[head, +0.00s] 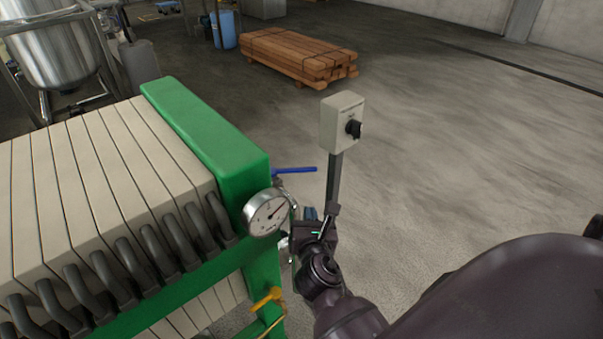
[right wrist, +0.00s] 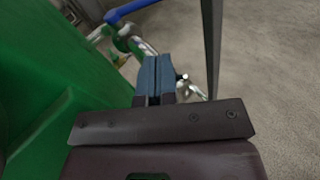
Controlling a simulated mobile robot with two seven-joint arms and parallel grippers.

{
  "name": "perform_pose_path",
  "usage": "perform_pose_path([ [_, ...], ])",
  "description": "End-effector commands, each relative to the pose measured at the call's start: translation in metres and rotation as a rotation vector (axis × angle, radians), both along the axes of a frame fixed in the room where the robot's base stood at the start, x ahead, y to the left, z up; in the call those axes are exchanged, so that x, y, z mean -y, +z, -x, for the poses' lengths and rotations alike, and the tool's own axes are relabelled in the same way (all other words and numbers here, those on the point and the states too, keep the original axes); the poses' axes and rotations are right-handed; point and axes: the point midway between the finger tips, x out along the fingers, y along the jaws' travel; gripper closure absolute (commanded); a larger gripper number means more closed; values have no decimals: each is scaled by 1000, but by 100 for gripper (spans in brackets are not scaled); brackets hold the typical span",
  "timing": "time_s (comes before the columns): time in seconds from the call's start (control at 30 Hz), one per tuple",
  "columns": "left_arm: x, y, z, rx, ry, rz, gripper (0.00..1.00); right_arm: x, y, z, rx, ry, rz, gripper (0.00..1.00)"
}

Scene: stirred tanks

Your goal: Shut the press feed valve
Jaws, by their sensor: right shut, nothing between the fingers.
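A valve with a blue lever handle (head: 295,170) sticks out to the right from the end of the green press frame (head: 205,135), above and behind the pressure gauge. The blue lever (right wrist: 133,9) also shows at the top of the right wrist view, with metal pipework (right wrist: 132,42) below it. A second, yellow valve handle (head: 266,298) sits lower on the press. No label shows which one is the feed valve. My right gripper (head: 311,213) is shut and empty just right of the gauge, below the blue lever and apart from it. Its blue fingers (right wrist: 153,75) are together. My left gripper is out of view.
A round gauge (head: 266,212) is on the press corner. A grey switch box (head: 342,121) on a post stands close behind my right gripper. Stacked timber (head: 298,55) and a steel tank (head: 55,50) are farther back. The floor at right is clear.

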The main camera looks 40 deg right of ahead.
Motion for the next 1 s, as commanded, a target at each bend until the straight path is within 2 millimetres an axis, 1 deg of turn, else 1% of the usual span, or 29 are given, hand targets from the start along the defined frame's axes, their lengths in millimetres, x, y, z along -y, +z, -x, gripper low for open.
perform_pose_path([
  [0.03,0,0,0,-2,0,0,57,0,0,0,-26,11,51,100],
  [0.1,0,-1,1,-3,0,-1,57,-1,1,-1,-51,21,100,100],
  [0.27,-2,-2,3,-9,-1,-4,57,0,0,-3,-77,30,143,100],
  [0.37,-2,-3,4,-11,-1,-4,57,4,-1,-10,-78,30,145,100],
  [0.47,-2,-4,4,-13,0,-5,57,10,-3,-21,-77,30,143,100],
  [0.9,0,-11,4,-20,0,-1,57,48,-13,-83,-79,29,141,100],
  [1.0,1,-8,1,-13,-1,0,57,55,-11,-96,-77,29,140,100],
])
